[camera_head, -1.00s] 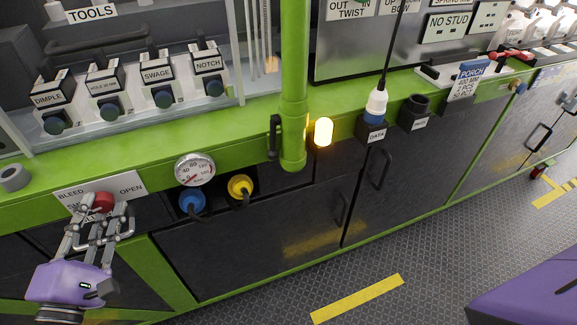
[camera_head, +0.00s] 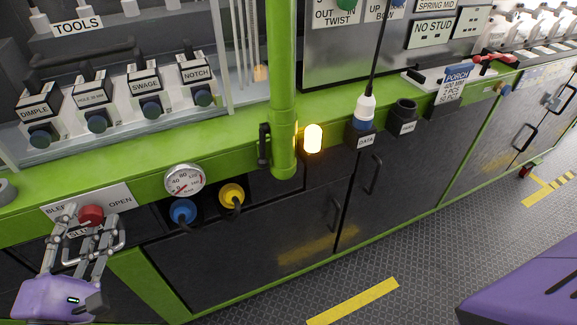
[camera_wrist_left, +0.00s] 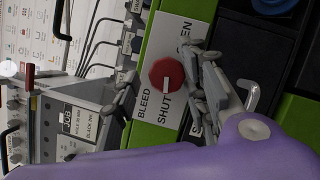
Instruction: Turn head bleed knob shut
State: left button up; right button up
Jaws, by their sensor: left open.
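The red round bleed knob (camera_head: 91,215) sits on a white label plate (camera_head: 115,198) on the green front rail at the left. My left gripper (camera_head: 93,224) is open, its fingers on either side of the knob. I cannot tell whether they touch it. In the left wrist view the red knob (camera_wrist_left: 167,74) lies between the spread fingers (camera_wrist_left: 165,82), with a white mark on its lower part, toward the word SHUT. The plate also reads BLEED and OPEN; some lettering is hidden by a finger. My right gripper is not in view.
A pressure gauge (camera_head: 184,180) and blue (camera_head: 183,211) and yellow (camera_head: 231,195) plugs are right of the knob. A green post (camera_head: 282,90) and a lit lamp (camera_head: 313,138) stand farther right. Dark cabinet doors (camera_head: 270,235) lie below.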

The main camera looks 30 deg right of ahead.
pick_arm(q)
jog(key=shift+s+a+f, duration=0.25)
jog(key=shift+s, duration=0.15)
jog(key=v, duration=1.1)
jog(key=shift+r, duration=0.25)
